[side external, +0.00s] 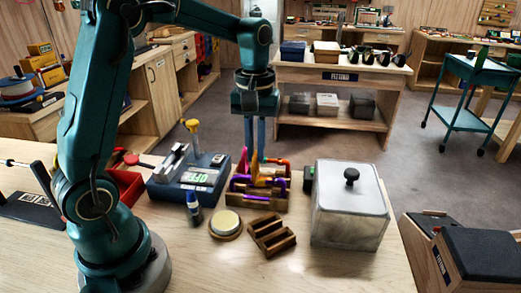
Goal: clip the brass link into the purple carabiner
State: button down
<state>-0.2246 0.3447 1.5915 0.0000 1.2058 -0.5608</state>
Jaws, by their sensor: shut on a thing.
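My gripper (256,152) points straight down over a small wooden rack (268,205). Its blue fingers are close together, shut on a small orange-gold piece, which I take to be the brass link (255,167). Purple pieces show in the rack; the one at its left (239,184) looks like the purple carabiner, but its gate is too small to make out. The link is just above or among the rack's pieces; I cannot tell whether it touches the carabiner.
A clear lidded box (346,222) stands close on the right. A blue device with a green display (192,180) stands on the left. A marker bottle (194,208), a round disc (225,223) and a slotted wooden block (271,235) lie in front.

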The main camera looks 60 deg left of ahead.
jog(key=shift+f, duration=0.65)
dwell(0.4)
jog(key=shift+s+a+f, duration=0.2)
jog(key=shift+s+a, duration=1.15)
dwell(2.2)
jog(key=c, duration=0.6)
grip_release()
jog(key=shift+c, duration=0.2)
jog(key=shift+r, duration=0.15)
jog(key=shift+r, duration=0.2)
jog(key=shift+s+a, duration=0.1)
jog(key=shift+s+a, duration=1.3)
